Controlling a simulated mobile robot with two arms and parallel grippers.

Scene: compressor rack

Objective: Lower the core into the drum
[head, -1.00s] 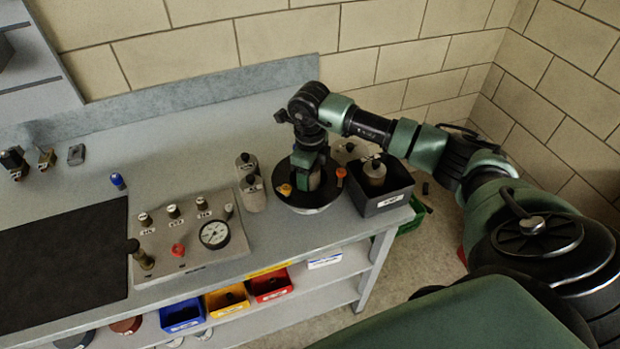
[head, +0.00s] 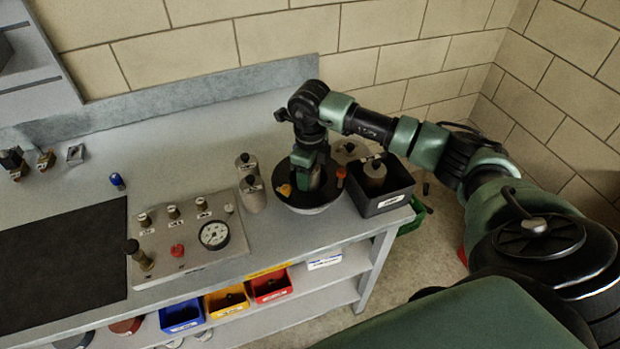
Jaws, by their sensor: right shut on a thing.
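The drum (head: 312,209) is a round, pale-sided vessel with a dark top, standing near the bench's right front edge. My right gripper (head: 312,178) points down over its middle and is shut on the core (head: 315,180), a grey-beige cylinder. The core's lower end is at the drum's dark top; I cannot tell how deep it sits. My gripper hides most of the core. An orange-yellow part (head: 284,190) and an orange-red knob (head: 341,174) are at the drum's rim. My left gripper is not in view.
A black bin (head: 385,206) holding a grey cylinder (head: 375,172) stands right of the drum. A gauge panel (head: 185,240) and dark mat (head: 65,262) lie further left. The back of the bench is mostly clear.

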